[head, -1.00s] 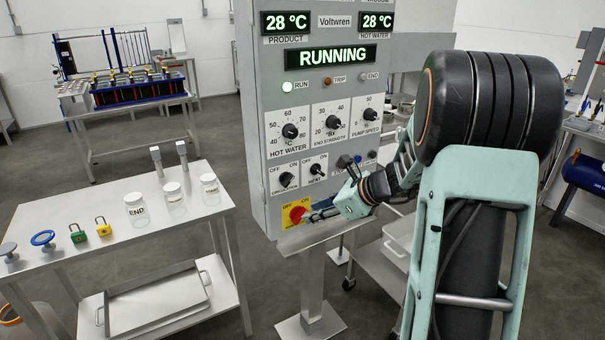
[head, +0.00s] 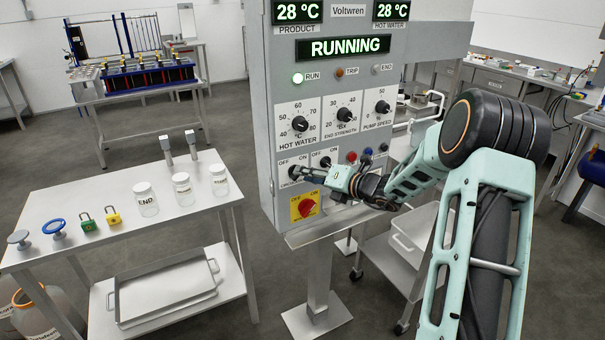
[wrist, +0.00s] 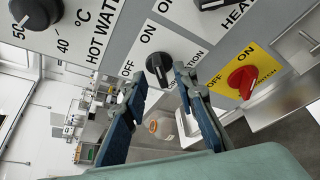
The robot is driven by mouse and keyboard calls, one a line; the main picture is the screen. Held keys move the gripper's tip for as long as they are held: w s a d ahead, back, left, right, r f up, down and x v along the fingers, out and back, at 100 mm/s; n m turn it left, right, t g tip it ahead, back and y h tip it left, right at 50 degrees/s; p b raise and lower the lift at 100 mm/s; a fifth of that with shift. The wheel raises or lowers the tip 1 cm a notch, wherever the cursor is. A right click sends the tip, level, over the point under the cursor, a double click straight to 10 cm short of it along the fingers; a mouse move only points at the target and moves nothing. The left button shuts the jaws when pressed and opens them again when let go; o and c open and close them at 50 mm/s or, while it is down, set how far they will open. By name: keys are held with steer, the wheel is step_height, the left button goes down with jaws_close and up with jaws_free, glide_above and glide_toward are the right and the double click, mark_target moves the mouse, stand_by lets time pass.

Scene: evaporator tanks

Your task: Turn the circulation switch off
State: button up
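The circulation switch is a black knob (wrist: 158,68) on a white OFF/ON plate of the grey control panel (head: 258,120). In the wrist view its pointer aims down and slightly right, away from the OFF and ON words at the upper side. In the head view the knob (head: 296,171) is at the panel's lower left, partly behind my gripper (head: 318,174). In the wrist view my gripper (wrist: 160,90) is open, with blue-padded fingers on either side of the knob; I cannot tell whether they touch it. The display (head: 344,47) reads RUNNING, with the RUN lamp lit.
A red switch on a yellow plate (head: 307,206) sits just below the circulation switch. The heat knob (head: 325,162) is to its right. A table (head: 190,225) with jars and padlocks stands left, with clear floor between. A shelf (head: 330,228) juts out below the panel.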

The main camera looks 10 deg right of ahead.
steer(key=shift+x, duration=1.1)
jaws_close()
